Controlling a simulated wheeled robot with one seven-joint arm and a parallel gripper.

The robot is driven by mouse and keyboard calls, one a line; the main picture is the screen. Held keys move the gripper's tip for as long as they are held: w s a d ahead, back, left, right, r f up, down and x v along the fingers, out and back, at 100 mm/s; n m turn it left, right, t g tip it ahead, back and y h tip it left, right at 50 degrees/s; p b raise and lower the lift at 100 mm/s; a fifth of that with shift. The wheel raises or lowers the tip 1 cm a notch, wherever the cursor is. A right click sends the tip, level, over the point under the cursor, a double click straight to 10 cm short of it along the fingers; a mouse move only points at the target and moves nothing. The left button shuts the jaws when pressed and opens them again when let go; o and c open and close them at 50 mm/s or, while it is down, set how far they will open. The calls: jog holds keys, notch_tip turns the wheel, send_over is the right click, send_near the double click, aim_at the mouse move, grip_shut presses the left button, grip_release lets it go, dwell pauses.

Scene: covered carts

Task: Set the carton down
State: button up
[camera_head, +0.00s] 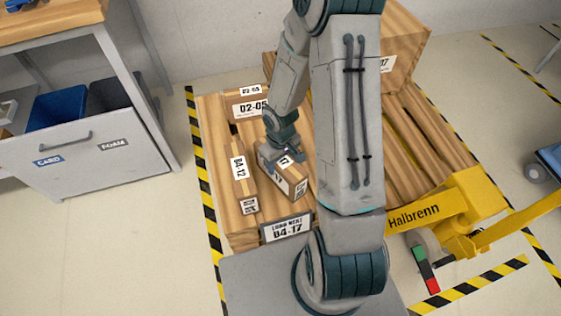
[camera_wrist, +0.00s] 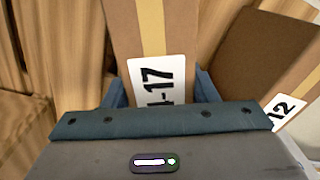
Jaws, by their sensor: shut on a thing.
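A brown carton (camera_head: 291,186) with a white label ending in 17 is between the fingers of my gripper (camera_head: 283,150), over the left part of the wooden pallet (camera_head: 222,105). The wrist view shows the same carton (camera_wrist: 165,35) with its tan tape strip and its label partly hidden, and my gripper (camera_wrist: 161,90) shut on it with one finger on each side. I cannot tell whether its underside touches the boards. The pallet's front plate (camera_head: 287,229) reads LOAD NEXT 04-17.
A carton labelled 04-12 (camera_head: 239,188) lies just left of the held one; it also shows in the wrist view (camera_wrist: 262,55). A carton labelled 02-05 (camera_head: 240,98) stands behind. A large box (camera_head: 408,40) is at the back right. A yellow pallet truck (camera_head: 465,205) stands right.

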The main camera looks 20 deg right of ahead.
jog(key=shift+f, duration=0.1)
jog(key=o, duration=1.5)
notch_tip(320, 180, up, 13)
jog(key=p, duration=0.5)
jog(key=s+r+m, duration=0.1)
jog(key=s+r, duration=0.3)
jog(key=r, duration=0.2)
jog(key=s+r+m+t, duration=0.1)
jog(key=s+r+m, duration=0.1)
jog(key=s+r, duration=0.2)
jog(key=s+r+m, duration=0.1)
jog(key=s+r, duration=0.3)
jog(key=r, duration=0.4)
jog(key=shift+s+m+t+b, duration=0.25)
jog(key=shift+m+t+b, duration=0.05)
jog(key=shift+m+t, duration=0.1)
